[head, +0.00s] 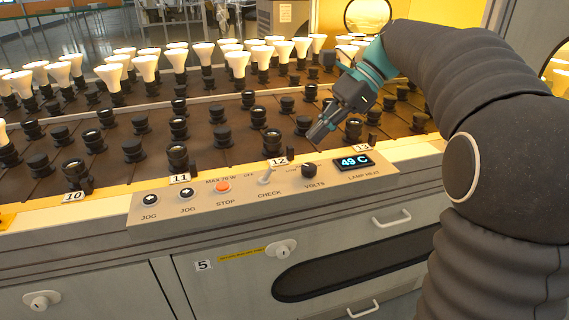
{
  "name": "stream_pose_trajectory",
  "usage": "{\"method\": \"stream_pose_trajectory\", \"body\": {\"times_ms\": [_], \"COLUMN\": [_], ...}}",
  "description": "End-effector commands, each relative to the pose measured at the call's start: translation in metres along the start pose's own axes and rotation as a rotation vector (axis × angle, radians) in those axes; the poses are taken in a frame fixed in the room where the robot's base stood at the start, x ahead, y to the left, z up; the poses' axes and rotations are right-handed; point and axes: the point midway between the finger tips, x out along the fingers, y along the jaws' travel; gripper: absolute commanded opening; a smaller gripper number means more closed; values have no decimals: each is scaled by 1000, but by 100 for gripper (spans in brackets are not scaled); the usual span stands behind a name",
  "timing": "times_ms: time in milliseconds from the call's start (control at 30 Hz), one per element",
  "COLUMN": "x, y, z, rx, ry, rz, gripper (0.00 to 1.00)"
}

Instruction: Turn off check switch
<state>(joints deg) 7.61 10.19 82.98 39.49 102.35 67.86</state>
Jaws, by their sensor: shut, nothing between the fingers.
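The check switch (266,175) is a small pale toggle on the sloped control panel, above the printed word CHECK. My gripper (317,134) is shut and empty. In the picture it is above and to the right of the switch, over the front row of lamp sockets, and apart from the switch. The control panel (330,187) is beige and fully in view around the switch.
Beside the switch are an orange STOP button (222,187), a black VOLTS knob (309,170) and a display (356,162) reading 49 C. Black sockets (273,141) and several lit bulbs (237,64) fill the rack behind. Drawers with handles (391,218) are below.

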Motion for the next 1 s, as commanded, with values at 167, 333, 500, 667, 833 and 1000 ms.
{"method": "stream_pose_trajectory", "body": {"times_ms": [167, 333, 500, 667, 833, 1000], "x": [-2, -2, -1, 12, 40, 68], "y": [-8, -8, -8, -7, -7, -6], "z": [-1, -1, -1, -1, -1, 1], "rx": [38, 40, 39, 38, 37, 37], "ry": [-32, -33, -32, -33, -33, -32], "rz": [15, 15, 15, 17, 18, 17], "gripper": [0, 0, 0, 0, 0, 0]}}
